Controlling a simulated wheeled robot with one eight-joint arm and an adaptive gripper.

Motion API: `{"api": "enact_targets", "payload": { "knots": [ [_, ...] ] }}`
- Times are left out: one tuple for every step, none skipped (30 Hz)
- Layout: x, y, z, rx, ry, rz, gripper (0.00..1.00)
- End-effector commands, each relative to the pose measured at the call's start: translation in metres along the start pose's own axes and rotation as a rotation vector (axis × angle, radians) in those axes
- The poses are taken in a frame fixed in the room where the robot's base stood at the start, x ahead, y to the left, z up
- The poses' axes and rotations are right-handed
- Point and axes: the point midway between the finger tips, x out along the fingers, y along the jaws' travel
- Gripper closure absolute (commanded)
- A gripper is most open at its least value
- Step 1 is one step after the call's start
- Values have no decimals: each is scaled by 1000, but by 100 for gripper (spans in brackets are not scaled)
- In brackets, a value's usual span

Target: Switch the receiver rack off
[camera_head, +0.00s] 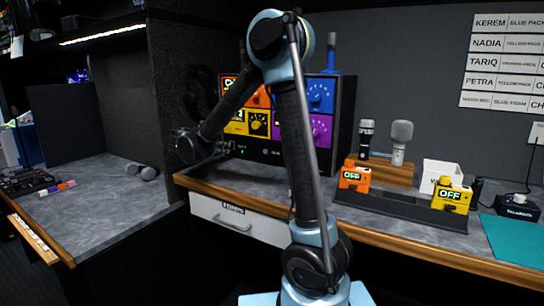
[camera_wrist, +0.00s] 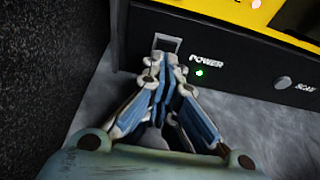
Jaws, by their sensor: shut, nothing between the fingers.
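The receiver rack (camera_head: 347,112) stands on the grey counter against the back wall, with orange, blue, yellow and purple modules in a black case. My arm hides part of its front. In the wrist view its black lower panel shows a switch (camera_wrist: 167,42) in a pale frame, left of the "POWER" label. A green light (camera_wrist: 199,73) glows under that label. My gripper (camera_wrist: 161,64) is shut and empty, its tips just below the switch and overlapping its lower edge in the picture. I cannot tell whether they touch it.
A round SCAN button (camera_wrist: 282,83) is right of the power light. A dark wall (camera_head: 180,80) stands left of the rack. Right of it are a wooden microphone stand (camera_head: 385,172) and orange (camera_head: 355,178) and yellow (camera_head: 452,197) packs reading OFF. A drawer (camera_head: 238,222) is under the counter.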

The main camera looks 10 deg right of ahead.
Motion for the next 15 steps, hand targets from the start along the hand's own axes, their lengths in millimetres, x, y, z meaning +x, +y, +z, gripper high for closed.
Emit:
{"api": "enact_targets", "payload": {
  "knots": [
    [-4,0,0,-1,0,0,100],
    [-6,0,0,-1,0,0,100],
    [-8,0,0,-1,0,1,100],
    [-11,0,0,-1,0,1,100],
    [-13,0,0,-1,0,1,100],
    [-15,1,0,-1,0,2,100],
    [-17,1,0,-1,0,2,100],
    [-19,1,0,0,0,2,100],
    [-21,1,0,0,0,1,100],
    [-23,0,0,0,0,1,100],
    [-25,0,0,0,0,1,100],
    [-28,1,0,0,0,1,100],
    [-30,1,0,0,0,1,100],
    [-32,1,0,0,0,2,100],
    [-34,1,0,0,0,2,100]
  ]
}}
